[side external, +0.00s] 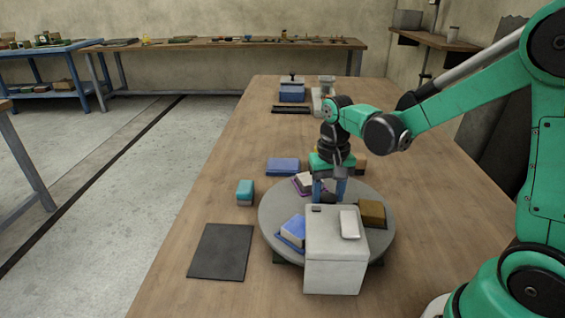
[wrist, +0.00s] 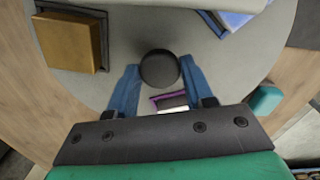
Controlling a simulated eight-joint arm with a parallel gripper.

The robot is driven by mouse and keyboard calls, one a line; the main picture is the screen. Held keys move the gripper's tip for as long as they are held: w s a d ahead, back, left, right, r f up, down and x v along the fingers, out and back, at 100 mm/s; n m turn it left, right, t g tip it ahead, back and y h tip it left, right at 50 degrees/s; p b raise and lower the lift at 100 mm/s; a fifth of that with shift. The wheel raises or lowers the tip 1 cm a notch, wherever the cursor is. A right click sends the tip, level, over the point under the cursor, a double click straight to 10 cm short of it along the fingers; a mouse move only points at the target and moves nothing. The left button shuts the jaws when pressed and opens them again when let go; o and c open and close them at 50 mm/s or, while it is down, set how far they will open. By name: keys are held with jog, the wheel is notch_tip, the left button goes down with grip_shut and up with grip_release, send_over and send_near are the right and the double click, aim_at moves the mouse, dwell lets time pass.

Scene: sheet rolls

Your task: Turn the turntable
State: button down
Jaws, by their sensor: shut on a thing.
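The turntable (side external: 270,208) is a round grey disc on the wooden table. It also shows in the wrist view (wrist: 220,75). A dark round knob (wrist: 160,69) stands up from the disc. My gripper (side external: 329,190) points down over the disc, its blue fingers (wrist: 160,85) on either side of the knob and shut on it. On the disc are a brown block (side external: 372,209) in a dark tray, a blue and white piece (side external: 293,231) in a blue tray, and a purple-edged tray (wrist: 170,100). The front of the disc is hidden by a white box.
The white box (side external: 335,265) stands at the front edge of the disc, with a pale piece (side external: 349,224) on top. A teal block (side external: 245,192), a blue block (side external: 283,165) and a black mat (side external: 220,251) lie around the left side. Blue and grey things stand farther back.

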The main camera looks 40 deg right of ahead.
jog(key=shift+m, duration=8.1)
jog(key=shift+c, duration=1.7)
grip_release()
